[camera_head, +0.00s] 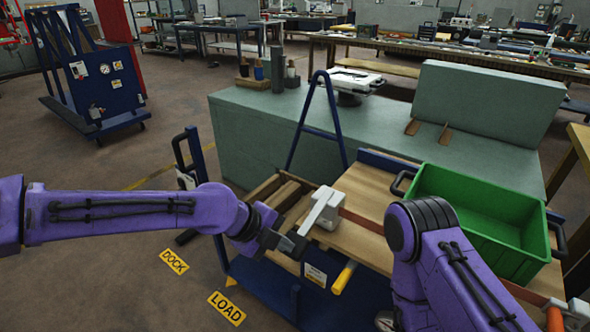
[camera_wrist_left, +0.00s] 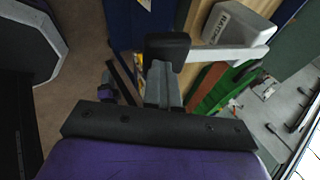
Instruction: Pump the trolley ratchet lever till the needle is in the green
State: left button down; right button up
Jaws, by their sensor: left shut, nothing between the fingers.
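The ratchet (camera_head: 328,216) is a pale housing with a light lever (camera_head: 316,213) slanting down toward my left gripper, on the wooden deck of a blue trolley. A brown strap (camera_head: 364,222) runs from it to the right. No needle is readable.
A green crate (camera_head: 478,223) stands on the deck's right. A yellow handle (camera_head: 344,277) sticks out at the front edge. A blue A-frame (camera_head: 320,112) and grey bench (camera_head: 260,130) stand behind. Another blue cart with a small dial (camera_head: 105,69) is far left.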

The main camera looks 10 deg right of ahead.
pick_arm(q)
jog(key=shift+s+a+f, duration=0.15)
jog(key=shift+s+f, duration=0.1)
jog(key=shift+f, duration=0.3)
pick_arm(e)
jog(key=shift+f, duration=0.1)
pick_arm(q)
jog(key=d+r+p+v, duration=0.1)
jog(key=p+v, duration=0.3)
jog(key=v, duration=1)
pick_arm(e)
notch_tip(320, 180, up, 4)
jog(key=shift+r, duration=0.1)
pick_arm(q)
jog(key=shift+d+r, duration=0.1)
pick_arm(e)
jog(key=shift+c, duration=0.3)
